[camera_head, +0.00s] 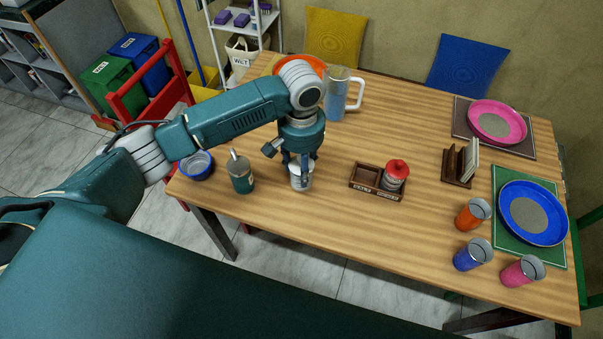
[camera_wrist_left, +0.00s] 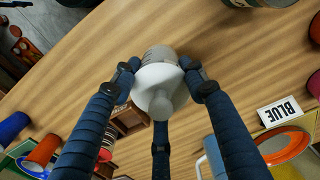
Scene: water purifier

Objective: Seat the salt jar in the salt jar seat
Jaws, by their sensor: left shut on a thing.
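The salt jar (camera_head: 301,182), with a pale lid and grey body, is upright in my left gripper (camera_head: 299,165), left of the wooden caddy. In the left wrist view the gripper's dark fingers (camera_wrist_left: 160,82) close around the jar, and its white knobbed lid (camera_wrist_left: 160,92) faces the camera. I cannot tell whether the jar's base touches the table. The caddy (camera_head: 376,191) has two compartments. Its left compartment (camera_head: 367,176) is empty, and a red-lidded jar (camera_head: 396,173) stands in the right one. The caddy is partly hidden by a finger in the left wrist view (camera_wrist_left: 131,117). My right gripper is not seen.
A teal bottle (camera_head: 241,173) and a blue bowl (camera_head: 197,167) stand left of the gripper. A pitcher (camera_head: 337,95) stands behind it. A napkin holder (camera_head: 459,163), several cups (camera_head: 473,254) and plates (camera_head: 533,213) are on the right. Table between jar and caddy is clear.

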